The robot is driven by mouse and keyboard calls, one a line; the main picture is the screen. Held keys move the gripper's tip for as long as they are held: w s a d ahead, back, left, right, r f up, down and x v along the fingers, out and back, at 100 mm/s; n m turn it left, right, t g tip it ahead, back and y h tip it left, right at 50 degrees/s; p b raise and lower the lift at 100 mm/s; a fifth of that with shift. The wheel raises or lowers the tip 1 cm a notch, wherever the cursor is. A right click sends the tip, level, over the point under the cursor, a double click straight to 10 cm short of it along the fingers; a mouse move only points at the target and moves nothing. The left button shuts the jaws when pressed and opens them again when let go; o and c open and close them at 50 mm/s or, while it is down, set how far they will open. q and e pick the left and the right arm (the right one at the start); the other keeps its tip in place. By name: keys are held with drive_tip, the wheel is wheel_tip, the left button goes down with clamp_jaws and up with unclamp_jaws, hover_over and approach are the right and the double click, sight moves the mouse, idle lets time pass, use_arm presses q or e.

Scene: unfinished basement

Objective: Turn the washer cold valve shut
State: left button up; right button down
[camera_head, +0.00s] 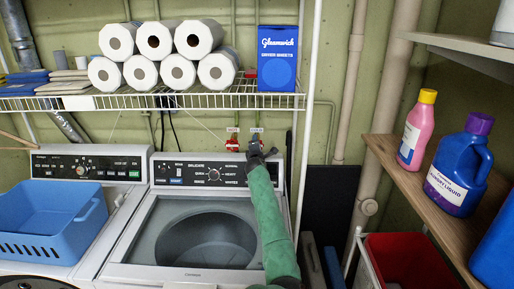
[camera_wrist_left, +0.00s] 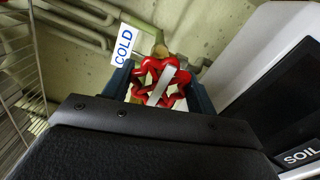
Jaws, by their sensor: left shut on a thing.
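The cold valve's red lobed handle (camera_wrist_left: 161,82) fills the middle of the left wrist view, with a pale bar across it and a brass body behind. A white "COLD" tag (camera_wrist_left: 124,45) hangs beside it. My left gripper (camera_wrist_left: 160,92) is shut on the handle, one finger on each side. In the head view my left gripper (camera_head: 260,152) reaches up over the washer's back panel to the cold valve, and mostly hides the handle there. The cold tag (camera_head: 257,131) shows just above it. My right gripper is not in view.
The hot valve (camera_head: 233,143), red, sits close left of my gripper. A wire shelf (camera_head: 190,101) with paper rolls and a blue box (camera_head: 277,58) hangs above. The washer (camera_head: 180,270) stands open below. A blue basket (camera_head: 50,225) is at left; a wooden shelf (camera_head: 420,180) with bottles is at right.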

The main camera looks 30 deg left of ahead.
use_arm(q)
drive_tip(key=shift+m, duration=0.3)
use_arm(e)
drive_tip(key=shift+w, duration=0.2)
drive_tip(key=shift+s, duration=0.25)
use_arm(q)
drive_tip(key=o, duration=1)
drive_tip(key=shift+a, duration=0.1)
drive_tip(key=shift+s+d, duration=0.3)
drive_tip(key=p+v, duration=0.3)
drive_tip(key=v, duration=0.4)
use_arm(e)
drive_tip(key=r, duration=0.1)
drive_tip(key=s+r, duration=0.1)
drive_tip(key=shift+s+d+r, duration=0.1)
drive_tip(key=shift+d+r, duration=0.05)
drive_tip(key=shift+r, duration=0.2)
